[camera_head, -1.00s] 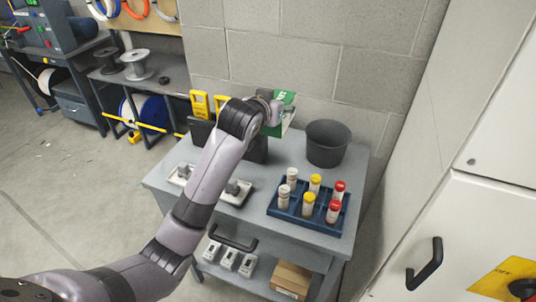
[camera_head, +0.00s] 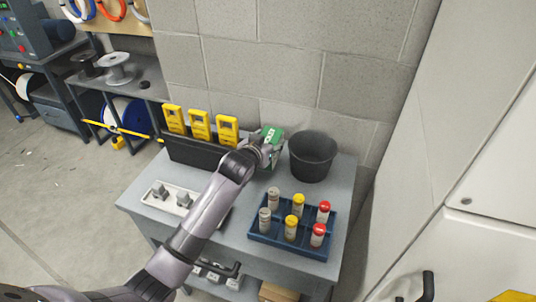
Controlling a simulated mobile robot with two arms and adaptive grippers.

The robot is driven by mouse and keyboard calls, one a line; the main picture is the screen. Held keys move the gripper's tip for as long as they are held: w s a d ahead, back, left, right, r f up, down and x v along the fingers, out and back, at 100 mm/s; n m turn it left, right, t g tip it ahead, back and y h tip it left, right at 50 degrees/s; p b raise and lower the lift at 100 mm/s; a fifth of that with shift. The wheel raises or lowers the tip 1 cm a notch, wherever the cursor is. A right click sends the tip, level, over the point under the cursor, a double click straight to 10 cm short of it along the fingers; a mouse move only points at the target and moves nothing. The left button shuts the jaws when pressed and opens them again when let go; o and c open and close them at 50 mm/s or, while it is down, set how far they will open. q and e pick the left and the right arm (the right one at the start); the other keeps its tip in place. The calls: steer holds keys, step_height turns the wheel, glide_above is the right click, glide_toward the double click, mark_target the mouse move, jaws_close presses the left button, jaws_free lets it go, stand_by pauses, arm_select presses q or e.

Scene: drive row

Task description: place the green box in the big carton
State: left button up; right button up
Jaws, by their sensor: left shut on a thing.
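The green box (camera_head: 271,134) is at the back of the grey table, between the row of yellow devices and the dark bucket. My left gripper (camera_head: 263,149) is shut on it, and the gripper and wrist hide part of the box. I cannot tell whether the box touches the tabletop. A brown cardboard box (camera_head: 278,292) shows only in part at the bottom edge, on the lower shelf; I cannot tell whether it is the big carton. No other carton is in view. My right gripper is not in view.
A dark bucket (camera_head: 312,157) stands right of the green box. A blue rack (camera_head: 280,240) with several capped tubes is at the front right. Yellow devices (camera_head: 199,126) stand in a black holder (camera_head: 195,154). A white tray (camera_head: 160,203) lies front left. A block wall is behind.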

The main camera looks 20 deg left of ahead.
arm_select(q)
steer(key=shift+f, duration=0.7)
step_height(320, 180, down, 4)
steer(key=shift+r, duration=0.25)
steer(key=shift+f, duration=0.3)
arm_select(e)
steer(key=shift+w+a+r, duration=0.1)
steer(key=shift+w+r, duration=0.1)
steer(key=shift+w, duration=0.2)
arm_select(q)
steer(key=shift+f, duration=0.1)
steer(key=o, duration=0.9)
steer(key=shift+o, duration=0.8)
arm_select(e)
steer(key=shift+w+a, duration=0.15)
